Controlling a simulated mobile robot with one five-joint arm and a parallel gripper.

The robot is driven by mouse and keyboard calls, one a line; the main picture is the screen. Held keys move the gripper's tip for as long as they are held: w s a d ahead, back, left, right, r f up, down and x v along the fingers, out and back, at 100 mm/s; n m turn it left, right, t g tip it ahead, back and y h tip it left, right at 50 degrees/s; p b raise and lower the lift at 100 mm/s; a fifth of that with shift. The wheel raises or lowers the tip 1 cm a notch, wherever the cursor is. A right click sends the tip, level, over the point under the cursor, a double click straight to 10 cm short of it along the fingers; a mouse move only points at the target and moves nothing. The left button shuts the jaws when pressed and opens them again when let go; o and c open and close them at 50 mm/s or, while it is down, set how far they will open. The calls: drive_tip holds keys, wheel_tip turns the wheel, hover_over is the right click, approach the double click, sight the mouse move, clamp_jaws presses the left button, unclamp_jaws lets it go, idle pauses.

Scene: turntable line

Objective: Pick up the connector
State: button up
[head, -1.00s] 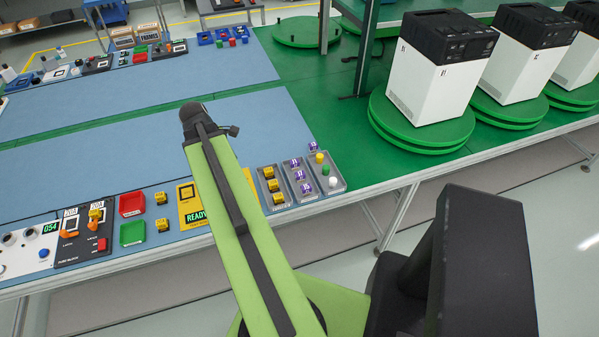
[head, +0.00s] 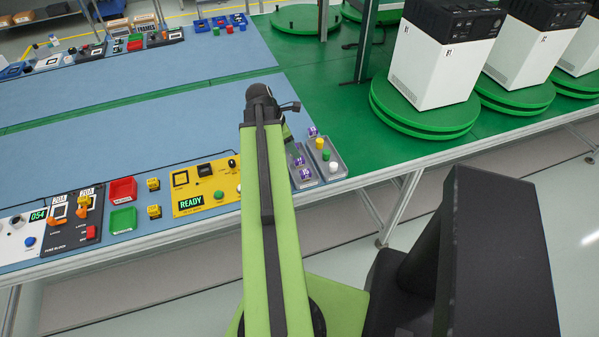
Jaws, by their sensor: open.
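The pictures do not make clear which part is the connector. Small yellow blocks lie on the blue bench mat, one beside the red tray (head: 153,184) and one beside the green tray (head: 154,211). Small purple-and-white blocks (head: 299,161) sit in a grey tray (head: 310,181) just right of my arm, and another purple block (head: 313,131) is at its far end. My green arm covers the area left of that tray. My gripper is not visible; it is hidden beyond the arm's upper joint.
A yellow READY panel (head: 228,190) lies left of my arm. Further left are a red tray (head: 123,190), a green tray (head: 123,220) and a fuse block panel (head: 62,236). White-and-black machines (head: 432,70) stand on green turntables at right. The mat's middle (head: 150,130) is clear.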

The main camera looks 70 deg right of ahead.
sight(299, 160)
drive_tip(key=b+x, duration=0.1)
drive_tip(key=x, duration=0.1)
drive_tip(key=shift+f, duration=0.45)
drive_tip(key=shift+s+d+f+b, duration=0.1)
drive_tip(key=shift+f+b, duration=0.15)
drive_tip(key=shift+b, duration=0.1)
drive_tip(key=shift+r, duration=0.1)
drive_tip(key=b+x, duration=0.4)
drive_tip(key=x, duration=0.1)
drive_tip(key=shift+w+b, duration=0.3)
drive_tip(key=shift+b, duration=0.05)
drive_tip(key=shift+s+f, duration=0.1)
drive_tip(key=shift+f, duration=0.1)
drive_tip(key=shift+r, duration=0.15)
clamp_jaws()
